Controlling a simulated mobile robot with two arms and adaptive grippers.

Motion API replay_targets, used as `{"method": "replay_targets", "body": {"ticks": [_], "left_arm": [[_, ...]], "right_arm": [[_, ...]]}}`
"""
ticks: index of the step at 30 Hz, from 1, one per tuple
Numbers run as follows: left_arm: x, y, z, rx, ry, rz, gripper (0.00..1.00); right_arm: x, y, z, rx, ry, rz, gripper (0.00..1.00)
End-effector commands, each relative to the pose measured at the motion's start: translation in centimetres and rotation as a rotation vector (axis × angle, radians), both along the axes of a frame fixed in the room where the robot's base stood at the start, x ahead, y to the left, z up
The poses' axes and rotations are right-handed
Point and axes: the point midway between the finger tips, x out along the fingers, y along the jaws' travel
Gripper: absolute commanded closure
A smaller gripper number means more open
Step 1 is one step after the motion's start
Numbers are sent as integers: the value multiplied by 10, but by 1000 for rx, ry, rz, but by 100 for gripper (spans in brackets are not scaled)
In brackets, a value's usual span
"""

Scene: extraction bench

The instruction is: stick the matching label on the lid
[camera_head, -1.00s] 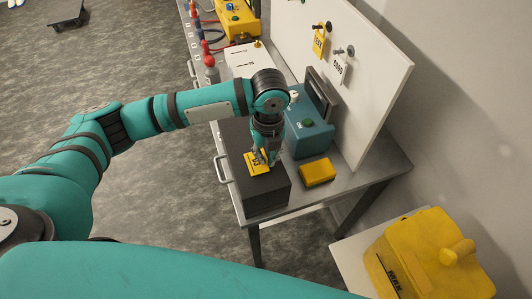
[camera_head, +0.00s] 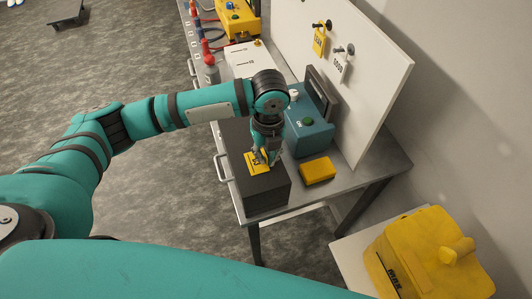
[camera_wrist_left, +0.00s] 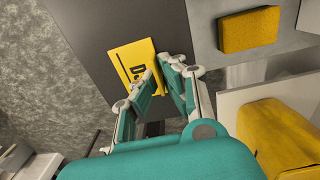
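A yellow label (camera_head: 254,165) with dark lettering lies on the flat dark lid of a box (camera_head: 265,191) at the near end of the bench. In the left wrist view the label (camera_wrist_left: 133,62) appears flat on the dark surface, partly hidden by a finger. My left gripper (camera_head: 262,158) points down over it, with its fingertips at the label's edge. In the wrist view the fingertips (camera_wrist_left: 156,66) are close together, and I cannot tell whether they grip the label. My right gripper is out of view.
A yellow block (camera_head: 318,171) lies on the bench right of the dark box. A teal device (camera_head: 309,132) stands behind. Tags (camera_head: 319,42) hang on a white board (camera_head: 366,90).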

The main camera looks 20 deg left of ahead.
Motion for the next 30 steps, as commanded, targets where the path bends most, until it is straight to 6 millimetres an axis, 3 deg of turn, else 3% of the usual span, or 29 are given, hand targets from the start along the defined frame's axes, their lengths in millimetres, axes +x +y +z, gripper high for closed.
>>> {"method": "replay_targets", "body": {"ticks": [30], "left_arm": [[-2,0,-3,1,6,-1,100]], "right_arm": [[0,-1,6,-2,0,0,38]]}}
